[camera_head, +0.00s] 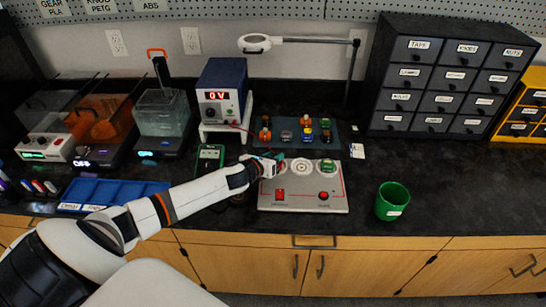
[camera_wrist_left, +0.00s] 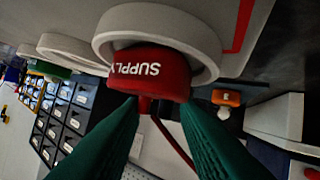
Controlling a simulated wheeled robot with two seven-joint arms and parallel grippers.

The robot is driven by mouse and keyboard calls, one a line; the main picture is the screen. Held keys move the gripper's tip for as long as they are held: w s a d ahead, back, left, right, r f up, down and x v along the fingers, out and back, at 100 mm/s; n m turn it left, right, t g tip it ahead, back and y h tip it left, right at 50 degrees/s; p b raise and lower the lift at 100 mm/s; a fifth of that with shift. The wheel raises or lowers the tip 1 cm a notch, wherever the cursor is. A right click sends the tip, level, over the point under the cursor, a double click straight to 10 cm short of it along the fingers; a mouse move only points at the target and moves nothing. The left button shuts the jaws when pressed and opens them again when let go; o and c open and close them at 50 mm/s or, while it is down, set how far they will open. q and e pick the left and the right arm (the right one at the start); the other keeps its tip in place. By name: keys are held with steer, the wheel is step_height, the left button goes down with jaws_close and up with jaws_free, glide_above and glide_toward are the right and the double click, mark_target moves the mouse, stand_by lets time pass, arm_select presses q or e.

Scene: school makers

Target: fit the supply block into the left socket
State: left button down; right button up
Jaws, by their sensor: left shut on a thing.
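The supply block (camera_wrist_left: 150,72) is red with an upside-down white SUPPLY label in the left wrist view. My left gripper (camera_wrist_left: 160,108) has green fingers shut on the narrow part of the block. The block lies at the left socket (camera_wrist_left: 208,50), a white ring, and overlaps its opening and near rim. How deep it sits I cannot tell. In the head view my left gripper (camera_head: 277,165) is over the left end of the grey board (camera_head: 303,206) and hides most of the left socket. The middle socket (camera_head: 303,167) is a white ring. A green block (camera_head: 328,166) is at the right socket.
A dark tray (camera_head: 338,146) with several coloured blocks lies behind the board, with a blue power supply (camera_head: 221,83) at its left. A green cup (camera_head: 392,201) stands right of the board. A blue bin tray (camera_head: 115,192) lies under my left arm.

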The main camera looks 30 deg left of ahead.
arm_select(q)
steer(key=shift+f, duration=0.1)
steer(key=c, duration=1.4)
jaws_free()
steer(key=shift+p+v, duration=1.7)
steer(key=shift+v, duration=1.15)
steer(key=shift+p+v, duration=1.25)
steer(key=shift+v, duration=1.45)
